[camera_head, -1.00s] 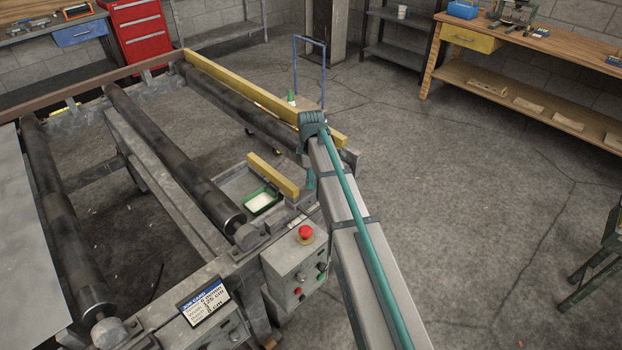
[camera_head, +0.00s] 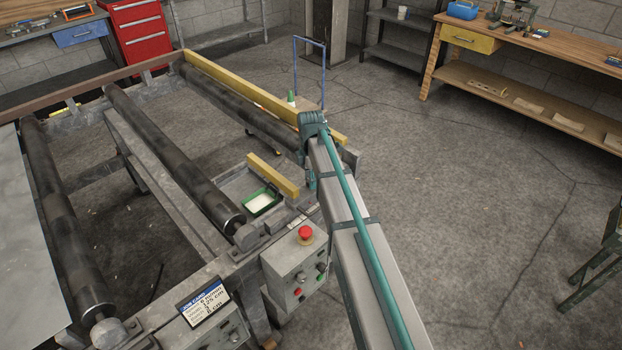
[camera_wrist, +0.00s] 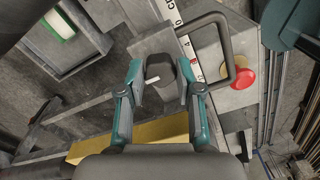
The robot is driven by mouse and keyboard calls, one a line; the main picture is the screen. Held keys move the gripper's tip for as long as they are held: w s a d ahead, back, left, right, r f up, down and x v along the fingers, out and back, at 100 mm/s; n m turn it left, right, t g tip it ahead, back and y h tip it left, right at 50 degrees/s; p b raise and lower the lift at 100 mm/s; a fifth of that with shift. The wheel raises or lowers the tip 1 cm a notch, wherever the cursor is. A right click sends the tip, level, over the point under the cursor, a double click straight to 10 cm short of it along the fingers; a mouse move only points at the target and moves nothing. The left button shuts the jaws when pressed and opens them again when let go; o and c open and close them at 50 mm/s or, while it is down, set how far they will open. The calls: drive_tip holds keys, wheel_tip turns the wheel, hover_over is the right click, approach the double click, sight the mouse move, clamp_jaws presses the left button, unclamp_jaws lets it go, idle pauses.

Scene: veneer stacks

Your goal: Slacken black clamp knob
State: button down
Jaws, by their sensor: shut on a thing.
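In the wrist view, my gripper (camera_wrist: 162,88) has its two teal-sided fingers closed on the black clamp knob (camera_wrist: 160,66), one finger on each side. A short pale strip shows beside the knob between the fingers. The knob sits by a grey block next to a white marked scale (camera_wrist: 188,45).
A red stop button (camera_head: 305,232) on a grey control box (camera_head: 292,268) is close to the arm. A dark bent handle (camera_wrist: 230,42) arches beside the scale. The floor at right is open.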

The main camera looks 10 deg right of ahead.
drive_tip(key=c, duration=0.8)
unclamp_jaws()
drive_tip(key=shift+o, duration=0.2)
wheel_tip(320, 180, up, 12)
